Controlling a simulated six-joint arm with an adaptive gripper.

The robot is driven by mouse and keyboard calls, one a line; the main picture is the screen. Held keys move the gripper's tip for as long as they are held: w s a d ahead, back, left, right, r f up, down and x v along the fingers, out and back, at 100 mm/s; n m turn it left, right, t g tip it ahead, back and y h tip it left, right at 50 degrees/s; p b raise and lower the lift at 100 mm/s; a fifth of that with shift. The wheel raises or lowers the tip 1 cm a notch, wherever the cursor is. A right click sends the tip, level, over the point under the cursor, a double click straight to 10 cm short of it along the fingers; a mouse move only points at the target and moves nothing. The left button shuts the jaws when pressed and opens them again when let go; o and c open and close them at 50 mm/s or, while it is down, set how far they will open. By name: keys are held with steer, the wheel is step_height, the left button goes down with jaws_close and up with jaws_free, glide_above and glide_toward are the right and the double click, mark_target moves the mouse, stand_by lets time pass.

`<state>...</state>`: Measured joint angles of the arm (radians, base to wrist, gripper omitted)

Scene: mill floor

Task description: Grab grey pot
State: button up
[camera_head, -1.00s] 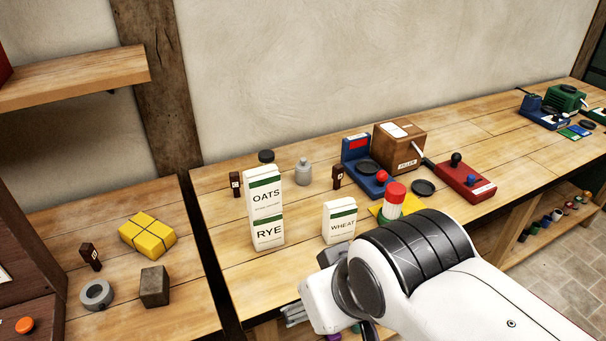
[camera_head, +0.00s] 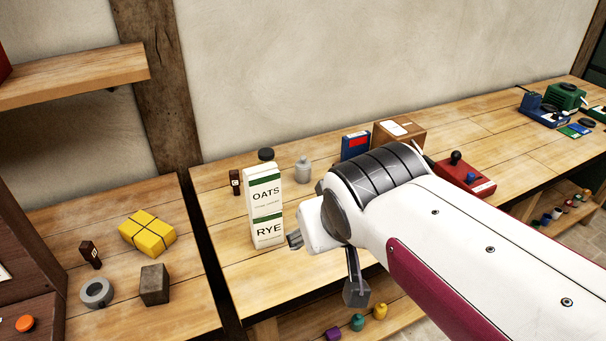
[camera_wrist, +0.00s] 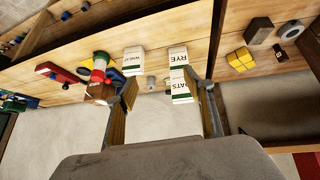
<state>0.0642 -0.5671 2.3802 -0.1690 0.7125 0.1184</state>
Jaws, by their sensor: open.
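The grey pot (camera_head: 303,170) is a small pale grey jar with a narrow top. It stands upright on the long bench near the wall, right of the OATS and RYE cartons (camera_head: 266,205). In the wrist view the grey pot (camera_wrist: 151,82) appears small, between my spread fingers but beyond them. My gripper (camera_head: 325,268) is open and empty. In the head view it is over the front of the bench, nearer the camera than the pot and apart from it. The pot is not hidden in either view.
The stacked cartons stand close to the gripper's left. A dark-lidded jar (camera_head: 266,155) and a brown block (camera_head: 235,182) are behind them. The WHEAT carton (camera_wrist: 134,60) is beside them in the wrist view. A brown box (camera_head: 399,133) and red device (camera_head: 465,177) stand right.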

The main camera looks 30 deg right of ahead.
steer(key=w+d+r+t+h, duration=0.1)
steer(key=w+d+r, duration=0.3)
steer(key=w, duration=0.5)
steer(key=w+d+r+t+h, duration=0.1)
steer(key=w+d+t, duration=0.1)
steer(key=w+d, duration=0.45)
steer(key=n+t+y, duration=0.3)
steer(key=y, duration=0.3)
glide_above(305, 160)
steer(key=s, duration=0.3)
step_height(305, 160, down, 19)
steer(key=shift+s+d, duration=0.2)
steer(key=shift+d, duration=0.15)
steer(key=shift+f, duration=0.15)
steer(key=shift+f, duration=2.85)
steer(key=shift+f, duration=0.1)
